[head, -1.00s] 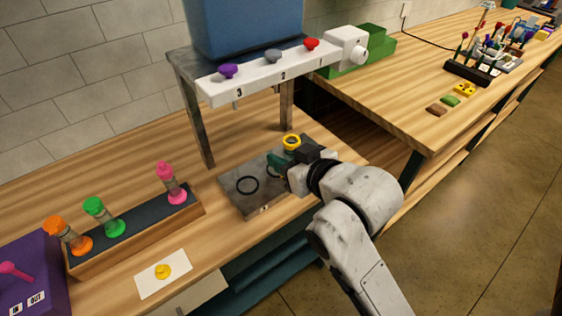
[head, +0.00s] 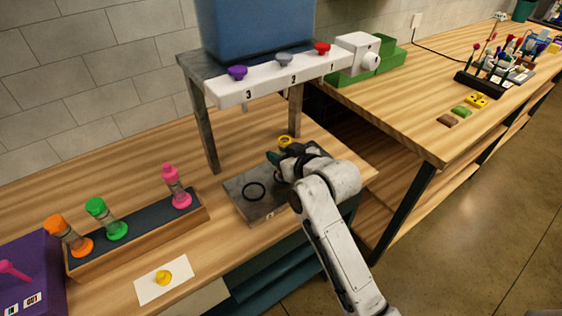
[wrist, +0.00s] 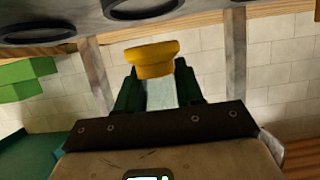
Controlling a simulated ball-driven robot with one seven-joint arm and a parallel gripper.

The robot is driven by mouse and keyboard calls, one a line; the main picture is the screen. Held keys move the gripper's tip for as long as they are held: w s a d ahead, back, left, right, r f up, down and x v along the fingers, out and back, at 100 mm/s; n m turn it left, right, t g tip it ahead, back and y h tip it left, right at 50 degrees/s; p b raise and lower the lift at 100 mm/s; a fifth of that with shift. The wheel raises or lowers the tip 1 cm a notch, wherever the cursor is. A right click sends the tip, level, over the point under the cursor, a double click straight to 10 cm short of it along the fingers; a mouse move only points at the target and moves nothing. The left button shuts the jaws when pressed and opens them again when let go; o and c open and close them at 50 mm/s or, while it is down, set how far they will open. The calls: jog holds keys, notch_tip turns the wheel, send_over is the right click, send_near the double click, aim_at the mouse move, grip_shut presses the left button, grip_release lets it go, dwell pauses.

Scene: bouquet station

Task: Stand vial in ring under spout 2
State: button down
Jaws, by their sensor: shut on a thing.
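My gripper (head: 279,152) is shut on a clear vial with a yellow end (head: 285,141). In the wrist view the vial's pale body (wrist: 161,92) sits between the two dark green fingers, and its yellow end (wrist: 152,60) sticks out past them. The gripper and vial are over the back right part of the grey plate (head: 238,186). A black ring (head: 254,191) on the plate is in plain view; another is partly hidden by my arm. The spout bar (head: 291,77), numbered 1, 2 and 3, is above the plate. The vial looks apart from the rings.
A wooden rack (head: 140,235) at left holds orange, green and pink vials. Grey stand legs (head: 207,135) flank the plate. A purple box (head: 30,275) is at the far left.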

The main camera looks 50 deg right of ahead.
jog(key=shift+f, duration=1.35)
jog(key=shift+f, duration=0.15)
jog(key=c, duration=0.7)
grip_release()
jog(key=shift+a, duration=0.1)
jog(key=v, duration=1.2)
jog(key=shift+b, duration=0.4)
